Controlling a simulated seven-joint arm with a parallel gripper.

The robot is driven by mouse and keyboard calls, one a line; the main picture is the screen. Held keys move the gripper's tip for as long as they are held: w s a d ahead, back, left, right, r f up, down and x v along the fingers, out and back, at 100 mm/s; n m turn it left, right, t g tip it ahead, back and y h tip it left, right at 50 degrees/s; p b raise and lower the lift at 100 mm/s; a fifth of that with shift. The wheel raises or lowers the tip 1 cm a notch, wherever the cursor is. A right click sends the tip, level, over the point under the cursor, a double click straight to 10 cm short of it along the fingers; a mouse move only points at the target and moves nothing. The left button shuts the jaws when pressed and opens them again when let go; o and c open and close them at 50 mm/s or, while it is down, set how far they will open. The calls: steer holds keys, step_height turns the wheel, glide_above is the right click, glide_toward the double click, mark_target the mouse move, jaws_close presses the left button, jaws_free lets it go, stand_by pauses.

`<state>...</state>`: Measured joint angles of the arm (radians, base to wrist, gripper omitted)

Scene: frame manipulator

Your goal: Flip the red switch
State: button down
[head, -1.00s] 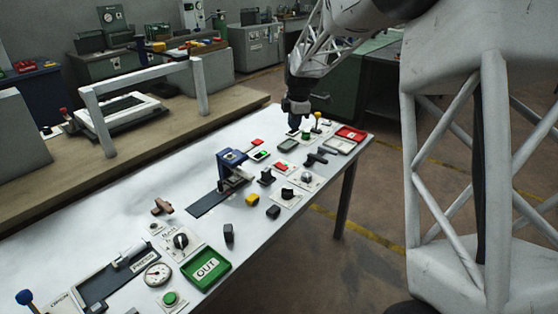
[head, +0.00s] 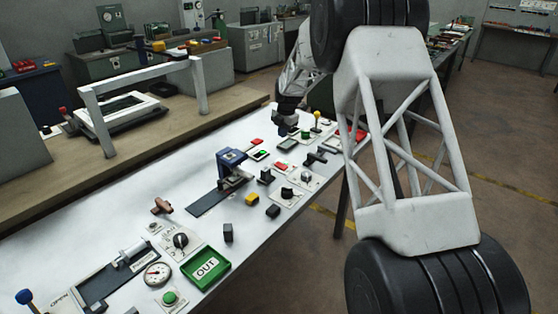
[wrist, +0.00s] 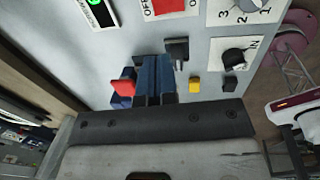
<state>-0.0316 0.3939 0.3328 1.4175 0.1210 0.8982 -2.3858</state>
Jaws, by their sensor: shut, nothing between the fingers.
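The red switch (head: 281,167) is a red rocker on a white plate on the metal table. In the wrist view the red switch (wrist: 172,7) is cut off by the top edge, with OFF lettering beside it. My gripper (head: 283,130) hangs over the far part of the table. In the wrist view its blue fingers (wrist: 153,72) are together, empty and apart from the switch. The gap to the switch is hard to judge.
A blue press (head: 231,160) stands left of the switch. A green-lit device (head: 259,154), a black knob panel (head: 288,193), a yellow block (head: 252,199) and a dark block (head: 273,211) lie around. The table's near left surface has a green OUT tray (head: 206,269).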

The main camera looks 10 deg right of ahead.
mark_target(281, 165)
steer(key=shift+w+f, duration=0.1)
steer(key=shift+f, duration=0.2)
steer(key=f, duration=0.4)
steer(key=w+a+f, duration=0.1)
steer(key=f, duration=0.8)
steer(key=shift+w+a+f, duration=0.2)
steer(key=shift+f, duration=0.05)
steer(key=shift+f, duration=0.15)
stand_by(0.3)
steer(key=shift+a+f+g, duration=0.1)
steer(key=shift+f+g, duration=0.05)
steer(key=shift+g, duration=0.15)
steer(key=shift+s+d, duration=0.15)
steer(key=shift+d, duration=0.05)
steer(key=shift+s+d+r, duration=0.3)
steer(key=shift+s+d, duration=0.05)
steer(key=shift+r, duration=0.15)
stand_by(0.5)
